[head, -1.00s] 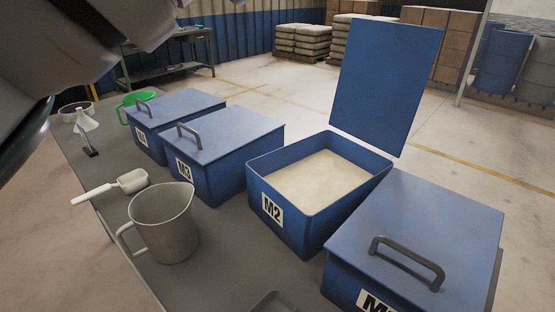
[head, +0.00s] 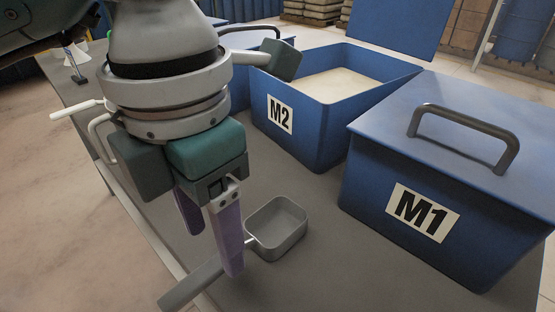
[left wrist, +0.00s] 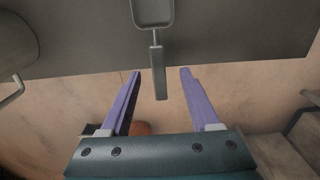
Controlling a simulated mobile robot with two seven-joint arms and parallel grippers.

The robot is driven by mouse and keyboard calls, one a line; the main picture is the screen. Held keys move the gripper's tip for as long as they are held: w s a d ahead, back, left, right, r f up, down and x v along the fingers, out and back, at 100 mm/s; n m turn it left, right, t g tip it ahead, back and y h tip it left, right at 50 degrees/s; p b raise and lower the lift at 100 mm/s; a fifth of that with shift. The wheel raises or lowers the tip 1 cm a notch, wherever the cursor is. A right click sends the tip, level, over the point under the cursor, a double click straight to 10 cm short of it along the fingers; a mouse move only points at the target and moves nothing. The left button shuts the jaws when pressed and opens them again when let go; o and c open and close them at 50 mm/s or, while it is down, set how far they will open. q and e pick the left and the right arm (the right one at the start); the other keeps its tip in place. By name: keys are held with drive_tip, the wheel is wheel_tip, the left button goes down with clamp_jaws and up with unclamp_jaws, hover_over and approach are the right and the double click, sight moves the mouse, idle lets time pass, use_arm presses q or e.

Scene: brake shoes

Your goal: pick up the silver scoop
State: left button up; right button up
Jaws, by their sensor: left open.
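The silver scoop (head: 276,226) lies on the grey table near its front edge. Its square bowl rests on the table and its handle (head: 190,287) sticks out past the edge, toward the lower left. My left gripper (head: 212,245) is open and empty, pointing down close to the handle; in the head view one finger covers part of it. In the left wrist view the scoop handle (left wrist: 158,72) is centred ahead of my left gripper (left wrist: 160,72), with its end between the two purple fingertips. Contact cannot be told. My right gripper is not in view.
An open blue bin marked M2 (head: 320,118) holds pale powder. A closed blue bin marked M1 (head: 450,170) stands right of the scoop. A white-handled scoop (head: 75,110) lies at left. A metal jug (left wrist: 14,50) shows in the left wrist view.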

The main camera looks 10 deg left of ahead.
use_arm(q)
drive_tip(key=f, duration=0.6)
drive_tip(key=shift+w, duration=0.35)
drive_tip(key=shift+r, duration=0.1)
clamp_jaws()
drive_tip(key=shift+d, duration=0.1)
